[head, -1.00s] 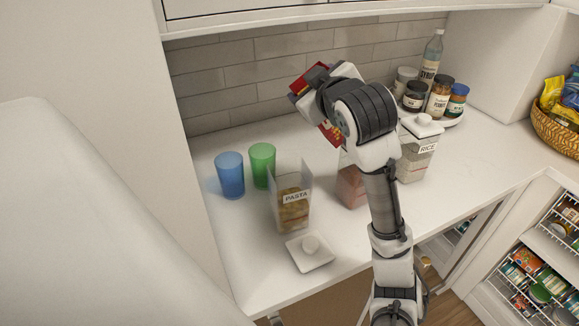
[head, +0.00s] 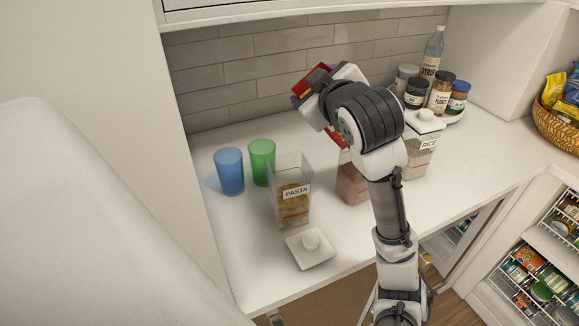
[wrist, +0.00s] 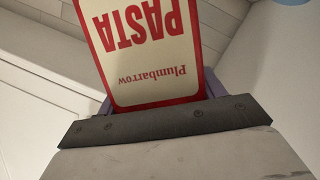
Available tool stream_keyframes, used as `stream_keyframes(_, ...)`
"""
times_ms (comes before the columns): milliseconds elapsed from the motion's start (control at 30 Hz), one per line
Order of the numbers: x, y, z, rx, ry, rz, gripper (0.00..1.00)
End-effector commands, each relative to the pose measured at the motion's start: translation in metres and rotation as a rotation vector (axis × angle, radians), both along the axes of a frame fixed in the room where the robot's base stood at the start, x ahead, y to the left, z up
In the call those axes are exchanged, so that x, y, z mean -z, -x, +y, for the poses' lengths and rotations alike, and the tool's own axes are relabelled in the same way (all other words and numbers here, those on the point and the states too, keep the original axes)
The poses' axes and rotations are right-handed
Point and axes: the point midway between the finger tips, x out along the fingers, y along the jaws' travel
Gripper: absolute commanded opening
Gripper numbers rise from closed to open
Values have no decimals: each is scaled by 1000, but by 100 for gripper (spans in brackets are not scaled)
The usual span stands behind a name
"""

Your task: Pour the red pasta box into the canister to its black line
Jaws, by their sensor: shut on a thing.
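The red pasta box (head: 307,80) is in my gripper, above the counter and up to the right of the canister, tilted and partly hidden behind my wrist. In the wrist view the box (wrist: 145,50) shows its cream label, with "PASTA" upside down. My gripper (wrist: 160,108) is shut on it. The clear canister (head: 303,172) labelled PASTA stands open and upright, with yellowish pasta (head: 293,208) in its lower part. I cannot make out its black line. The box's mouth is not clearly visible. The white canister lid (head: 311,249) lies on the counter in front.
A blue cup (head: 229,172) and a green cup (head: 262,162) stand left of the canister. A pinkish-filled container (head: 352,186) and a RICE canister (head: 421,150) stand to the right, near my arm. Jars and a syrup bottle (head: 431,58) are behind. The counter's front left is clear.

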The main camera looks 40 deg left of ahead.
Motion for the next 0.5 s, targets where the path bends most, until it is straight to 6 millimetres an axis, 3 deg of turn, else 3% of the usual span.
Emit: stream_keyframes(500,-1,-12,15,0,-1,-1,24)
